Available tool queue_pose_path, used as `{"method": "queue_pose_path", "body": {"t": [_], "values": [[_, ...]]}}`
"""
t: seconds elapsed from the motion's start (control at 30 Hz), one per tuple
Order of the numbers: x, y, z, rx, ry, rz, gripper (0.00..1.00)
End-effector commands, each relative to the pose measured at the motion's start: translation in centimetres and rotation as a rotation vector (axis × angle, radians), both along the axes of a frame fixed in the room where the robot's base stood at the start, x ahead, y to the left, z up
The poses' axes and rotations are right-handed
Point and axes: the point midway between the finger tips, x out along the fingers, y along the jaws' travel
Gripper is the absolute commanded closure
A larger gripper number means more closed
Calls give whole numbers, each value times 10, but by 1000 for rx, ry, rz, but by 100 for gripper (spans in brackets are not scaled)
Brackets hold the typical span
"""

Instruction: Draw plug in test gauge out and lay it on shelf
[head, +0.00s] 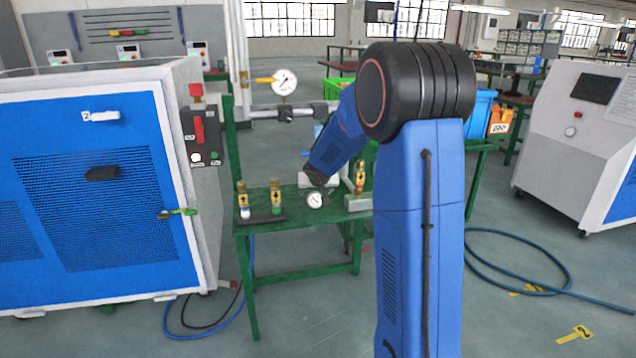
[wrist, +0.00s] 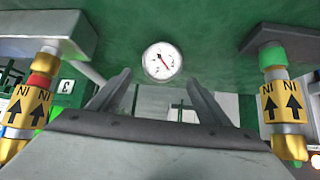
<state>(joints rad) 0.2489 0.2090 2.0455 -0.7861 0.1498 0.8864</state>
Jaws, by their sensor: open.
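A small round white-faced gauge (head: 315,199) is at the green shelf (head: 264,228), just below the end of my arm in the head view. In the wrist view the gauge (wrist: 163,62) shows beyond my gripper (wrist: 158,80), roughly between its fingertips. The two jaws are apart with nothing seen between them. A larger gauge (head: 284,82) is mounted on the grey pipe above the shelf. I cannot make out a plug on either gauge. My arm hides part of the shelf and pipe in the head view.
Brass fittings (head: 243,198) (head: 277,196) stand on a dark bar left of the small gauge. Another brass fitting (head: 360,177) stands on a grey block to its right. The blue cabinet (head: 90,200) is left of the shelf. A blue hose (head: 540,285) lies on the floor.

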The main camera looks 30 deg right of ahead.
Motion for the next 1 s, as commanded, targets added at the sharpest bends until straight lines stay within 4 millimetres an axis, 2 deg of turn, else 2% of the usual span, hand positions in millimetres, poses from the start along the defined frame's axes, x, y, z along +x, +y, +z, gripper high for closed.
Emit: {"method": "queue_pose_path", "body": {"t": [0.6, 0.8, 1.0], "values": [[-64, 27, 70, -1, -2, 0, 29], [-75, 31, 81, 0, -1, 0, 29], [-77, 32, 83, 1, 1, -1, 29]]}}
